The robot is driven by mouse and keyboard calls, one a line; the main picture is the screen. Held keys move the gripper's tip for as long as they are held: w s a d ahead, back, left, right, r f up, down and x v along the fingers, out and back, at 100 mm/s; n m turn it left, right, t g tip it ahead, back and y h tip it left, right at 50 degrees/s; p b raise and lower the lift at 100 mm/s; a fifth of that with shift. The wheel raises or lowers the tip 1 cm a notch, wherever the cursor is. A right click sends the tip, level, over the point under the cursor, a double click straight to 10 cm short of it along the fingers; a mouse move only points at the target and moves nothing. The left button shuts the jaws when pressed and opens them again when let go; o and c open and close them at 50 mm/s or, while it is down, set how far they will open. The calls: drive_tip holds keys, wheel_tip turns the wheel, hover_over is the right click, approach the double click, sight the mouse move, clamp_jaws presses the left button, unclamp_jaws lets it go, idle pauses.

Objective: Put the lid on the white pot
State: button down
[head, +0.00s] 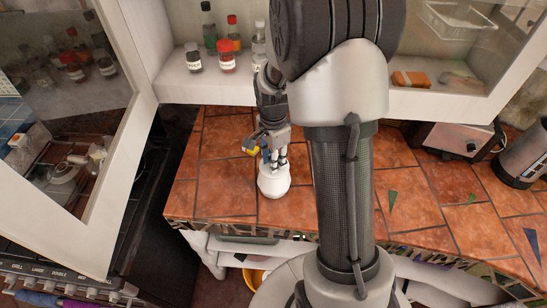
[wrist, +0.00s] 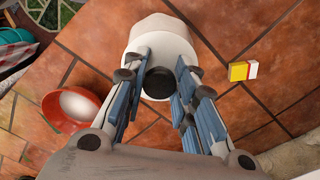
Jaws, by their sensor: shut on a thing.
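The white pot (head: 273,183) stands upright on the red tiled counter near its front edge. It also shows in the wrist view (wrist: 155,26), partly hidden. A white lid (wrist: 178,55) with a round black knob (wrist: 158,83) lies in front of it in the wrist view. My gripper (wrist: 157,84) has its blue-padded fingers on both sides of the knob and is shut on the lid by it. In the head view my gripper (head: 272,160) is right above the pot. I cannot tell whether the lid touches the pot's rim.
A small yellow and white box (wrist: 243,71) lies beside the pot. A red round dish with a pale inside (wrist: 73,106) is at the left of the wrist view. Several bottles (head: 227,57) stand on the cabinet shelf behind. A toaster (head: 455,140) is at the right. Counter right of my arm is mostly clear.

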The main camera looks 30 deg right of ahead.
drive_tip(key=shift+f, duration=0.2)
idle(0.5)
drive_tip(key=c, duration=1.2)
unclamp_jaws()
drive_tip(key=o, duration=0.5)
drive_tip(key=shift+c, duration=0.2)
drive_tip(key=shift+r+p, duration=2.65)
drive_tip(key=shift+r, duration=0.85)
